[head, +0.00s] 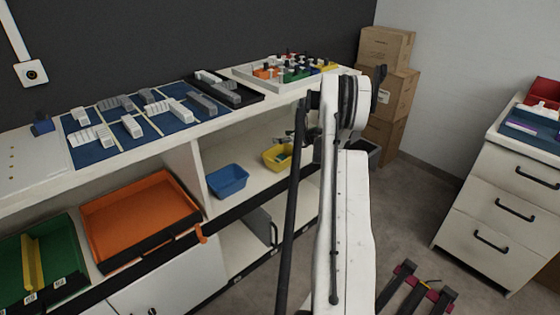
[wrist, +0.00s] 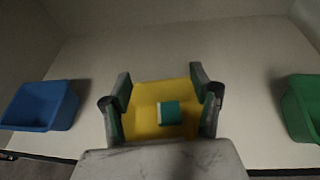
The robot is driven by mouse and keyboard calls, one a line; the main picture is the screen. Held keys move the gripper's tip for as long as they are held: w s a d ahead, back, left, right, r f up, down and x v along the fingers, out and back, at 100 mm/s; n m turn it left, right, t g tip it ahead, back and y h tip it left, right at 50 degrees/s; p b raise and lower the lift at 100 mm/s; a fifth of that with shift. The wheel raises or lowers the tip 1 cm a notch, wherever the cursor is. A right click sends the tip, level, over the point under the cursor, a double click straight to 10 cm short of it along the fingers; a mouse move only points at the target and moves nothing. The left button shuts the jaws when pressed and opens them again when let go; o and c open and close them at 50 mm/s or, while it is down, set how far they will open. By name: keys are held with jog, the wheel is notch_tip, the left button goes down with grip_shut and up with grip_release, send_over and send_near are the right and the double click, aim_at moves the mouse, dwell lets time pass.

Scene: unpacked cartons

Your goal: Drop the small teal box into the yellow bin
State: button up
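The yellow bin (head: 270,161) stands on the shelf beneath the counter, partly hidden by my arm in the head view. In the wrist view the yellow bin (wrist: 147,96) is straight ahead between my fingers. The small teal box (wrist: 170,113) shows inside the bin's outline and appears to lie in it; a teal patch also shows in the bin in the head view. My gripper (wrist: 160,94) is open, with its fingers well apart and clear gaps on both sides of the teal box.
A blue bin (head: 227,181) stands left of the yellow one, and a green bin (wrist: 302,108) stands to its right. Bare shelf separates them. Above is the counter with blue mats (head: 95,152). Cartons (head: 386,48) are stacked behind; a white drawer unit (head: 505,205) stands right.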

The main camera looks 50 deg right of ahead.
jog(key=shift+s, duration=0.1)
jog(key=v, duration=1.2)
